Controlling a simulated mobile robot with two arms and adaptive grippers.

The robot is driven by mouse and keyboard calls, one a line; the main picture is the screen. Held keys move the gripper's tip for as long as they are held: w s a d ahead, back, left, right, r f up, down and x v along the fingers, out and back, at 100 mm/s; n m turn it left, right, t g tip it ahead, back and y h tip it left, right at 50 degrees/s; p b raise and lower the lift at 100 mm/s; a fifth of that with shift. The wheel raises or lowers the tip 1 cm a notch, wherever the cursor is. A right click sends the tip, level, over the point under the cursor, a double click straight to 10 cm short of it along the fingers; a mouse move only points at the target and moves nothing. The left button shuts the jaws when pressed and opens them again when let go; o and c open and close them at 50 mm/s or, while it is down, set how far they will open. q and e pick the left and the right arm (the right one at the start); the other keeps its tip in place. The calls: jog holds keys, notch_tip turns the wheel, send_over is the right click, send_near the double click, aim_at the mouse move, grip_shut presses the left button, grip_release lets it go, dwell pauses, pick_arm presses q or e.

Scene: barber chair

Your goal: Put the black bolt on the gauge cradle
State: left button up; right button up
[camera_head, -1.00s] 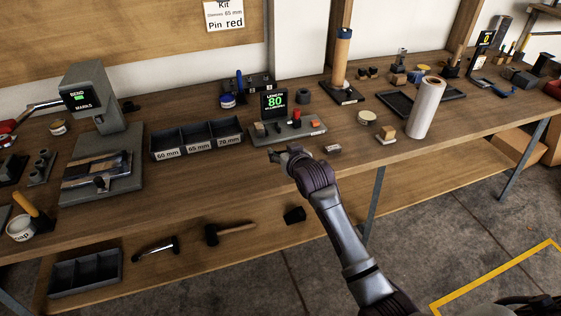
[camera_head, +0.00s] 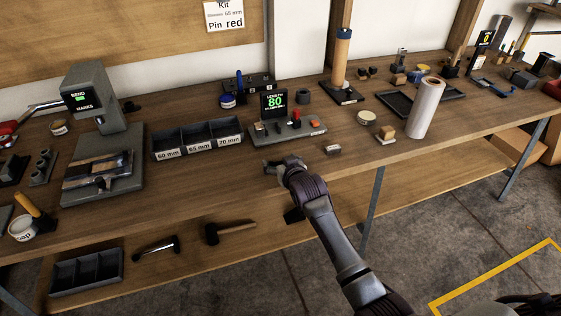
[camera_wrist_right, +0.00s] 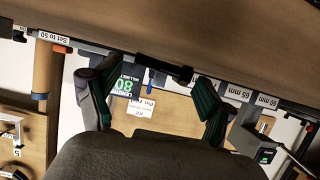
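The gauge cradle (camera_head: 262,138) is a grey base on the bench, with a screen (camera_head: 274,103) reading LENGTH 80 behind it. Small black, red and orange pieces stand on the base. My right gripper (camera_head: 284,166) is at the bench's front edge, just in front of the gauge. In the right wrist view, its two fingers (camera_wrist_right: 155,88) are spread apart. A dark bar (camera_wrist_right: 163,68), apparently the black bolt, shows between their tips; its right end is close to one finger, and I cannot tell whether they touch. My left gripper is out of view.
A divided bin (camera_head: 198,146) labelled 60, 65 and 70 mm stands left of the gauge. A small block (camera_head: 333,149) lies to the right of the gripper. A paper roll (camera_head: 425,107) and black tray (camera_head: 398,102) are further right. A lower shelf holds a hammer (camera_head: 230,231).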

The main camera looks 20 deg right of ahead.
jog(key=shift+f+b, duration=0.15)
jog(key=shift+b, duration=0.35)
jog(key=v, duration=1.4)
jog(key=shift+d+p, duration=0.15)
jog(key=shift+p, duration=0.15)
